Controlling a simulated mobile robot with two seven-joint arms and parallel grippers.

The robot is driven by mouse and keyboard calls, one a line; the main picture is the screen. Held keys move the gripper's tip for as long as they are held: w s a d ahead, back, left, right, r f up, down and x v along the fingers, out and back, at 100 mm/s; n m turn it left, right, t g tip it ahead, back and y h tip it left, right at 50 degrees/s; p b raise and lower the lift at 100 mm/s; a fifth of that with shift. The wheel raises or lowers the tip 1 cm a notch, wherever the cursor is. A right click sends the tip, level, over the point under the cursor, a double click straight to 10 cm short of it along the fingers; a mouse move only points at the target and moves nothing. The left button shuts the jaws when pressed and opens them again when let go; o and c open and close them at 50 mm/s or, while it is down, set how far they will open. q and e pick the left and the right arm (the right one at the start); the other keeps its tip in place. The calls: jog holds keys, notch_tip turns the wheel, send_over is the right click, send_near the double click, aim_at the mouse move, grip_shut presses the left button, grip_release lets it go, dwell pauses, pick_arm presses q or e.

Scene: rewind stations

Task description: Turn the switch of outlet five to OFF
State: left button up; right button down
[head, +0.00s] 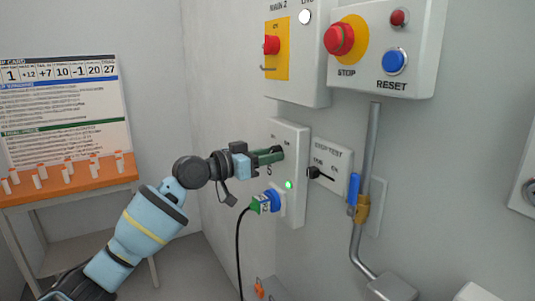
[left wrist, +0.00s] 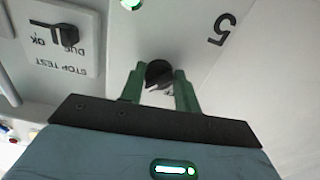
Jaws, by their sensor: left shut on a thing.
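The number 5 (left wrist: 221,28) shows upside down beside the knob, and the lamp glows green at the top edge (left wrist: 131,3). The fingers partly hide the knob, and I cannot read its setting. My right gripper is out of view.
Right of the outlet is a STOP TEST plate (head: 331,166) with a black knob. Above are boxes with a red stop button (head: 339,39) and a blue reset button (head: 395,61). A pipe (head: 368,160) with a blue-handled valve runs down. An orange-topped table (head: 70,186) stands left.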

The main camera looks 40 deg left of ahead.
pick_arm(q)
jog(key=n+p, duration=0.4)
jog(key=n, duration=0.1)
jog(key=r+n+p, duration=0.1)
jog(key=n+p, duration=0.1)
jog(key=shift+d+n, duration=0.1)
jog(key=shift+n, duration=0.3)
jog(key=n+p, duration=0.2)
jog(key=shift+n, duration=0.3)
jog(key=n+p, duration=0.2)
jog(key=n, duration=0.2)
jog(key=shift+s+d, duration=0.1)
jog(key=shift+f+n+p, duration=0.1)
jog(key=shift+n+p, duration=0.7)
jog(key=shift+n, duration=0.4)
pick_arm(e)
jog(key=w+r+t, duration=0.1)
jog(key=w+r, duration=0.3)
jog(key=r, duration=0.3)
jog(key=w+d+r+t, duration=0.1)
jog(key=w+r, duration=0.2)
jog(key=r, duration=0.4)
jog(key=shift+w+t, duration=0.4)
pick_arm(q)
jog(key=shift+f+n, duration=0.15)
jog(key=shift+n, duration=0.25)
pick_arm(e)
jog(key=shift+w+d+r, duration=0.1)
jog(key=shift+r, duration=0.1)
